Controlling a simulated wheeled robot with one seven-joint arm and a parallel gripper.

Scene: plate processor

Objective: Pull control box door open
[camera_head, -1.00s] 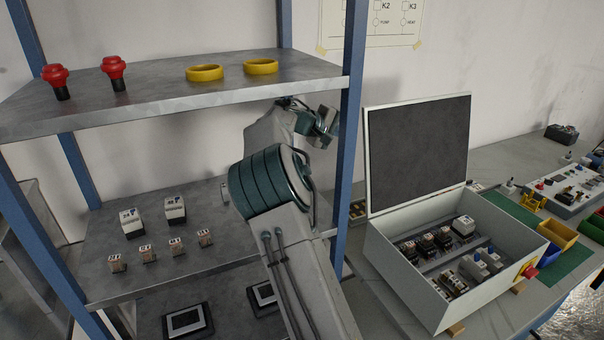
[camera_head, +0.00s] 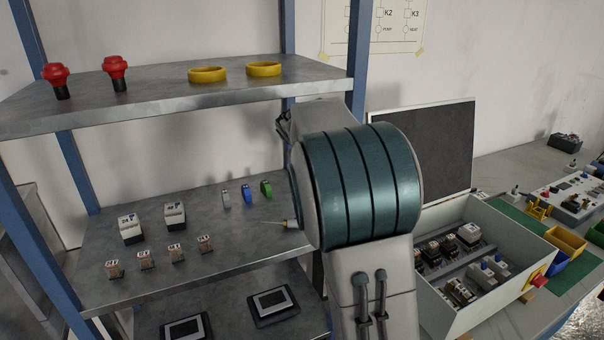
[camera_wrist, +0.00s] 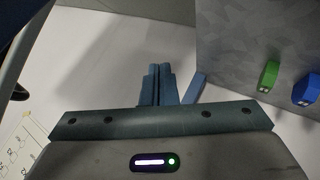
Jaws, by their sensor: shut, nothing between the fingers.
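The control box (camera_head: 515,222) is a pale open box on the table at the right in the head view. Its door (camera_head: 432,150), dark inside with a pale rim, stands raised at the back of the box. My arm covers the left part of both door and box. My gripper (camera_wrist: 160,72) shows in the wrist view with its two blue-grey fingers together and nothing between them. The fingers are over a pale surface and no part of the door can be made out there. In the head view my gripper is hidden behind my arm.
A blue-posted metal shelf (camera_head: 200,100) fills the left, with red buttons (camera_head: 116,72), yellow rings (camera_head: 207,74) and small modules (camera_head: 174,215). My arm is close to its right post. Yellow (camera_head: 567,241) and blue bins stand right of the box. A wall diagram (camera_wrist: 18,145) shows in the wrist view.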

